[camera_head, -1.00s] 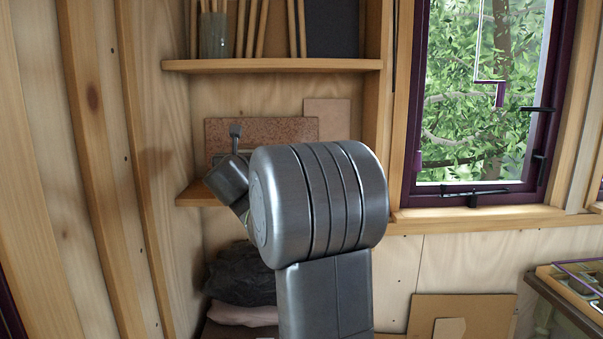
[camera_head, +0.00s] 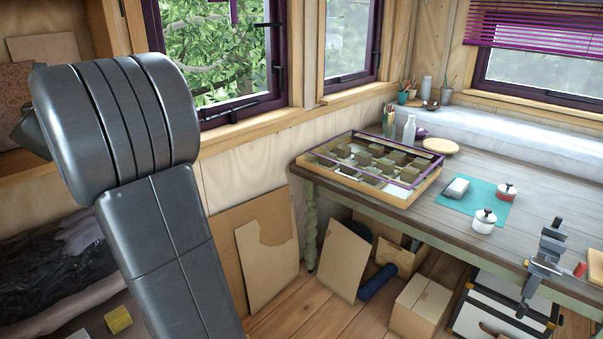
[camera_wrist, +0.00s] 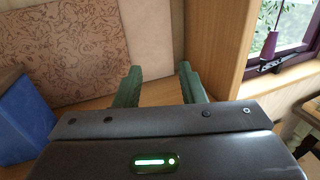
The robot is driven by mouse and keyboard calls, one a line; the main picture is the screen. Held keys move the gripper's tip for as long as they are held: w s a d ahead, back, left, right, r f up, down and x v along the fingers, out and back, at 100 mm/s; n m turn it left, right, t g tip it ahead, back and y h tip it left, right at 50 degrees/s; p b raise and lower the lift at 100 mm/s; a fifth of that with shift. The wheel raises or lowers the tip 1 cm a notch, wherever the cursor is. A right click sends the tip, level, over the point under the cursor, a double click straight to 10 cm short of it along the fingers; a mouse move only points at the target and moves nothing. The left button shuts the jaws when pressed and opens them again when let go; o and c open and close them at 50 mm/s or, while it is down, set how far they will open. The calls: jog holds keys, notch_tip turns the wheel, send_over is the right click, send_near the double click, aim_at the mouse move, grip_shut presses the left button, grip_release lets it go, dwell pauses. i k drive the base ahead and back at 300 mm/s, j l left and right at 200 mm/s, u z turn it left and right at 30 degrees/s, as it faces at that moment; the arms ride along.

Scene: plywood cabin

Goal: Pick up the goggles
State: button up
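I cannot make out any goggles in either current view. My gripper (camera_wrist: 160,82) shows in the wrist view as two green fingers, spread apart with nothing between them. They point over a wooden shelf surface towards a brown patterned board (camera_wrist: 65,45) and a plain tan board (camera_wrist: 143,35). In the head view the gripper's fingers are hidden behind my arm, which fills the left side.
A blue block-like thing (camera_wrist: 25,115) stands left of my gripper; a wooden upright (camera_wrist: 215,45) stands right. A workbench (camera_head: 410,222) carries a compartmented tray (camera_head: 399,196), a teal mat (camera_head: 485,190) with jars, and a vise (camera_head: 547,258). A box (camera_head: 419,306) and boards stand below.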

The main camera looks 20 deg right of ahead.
aim_at(457, 188)
jog(key=z, duration=1.7)
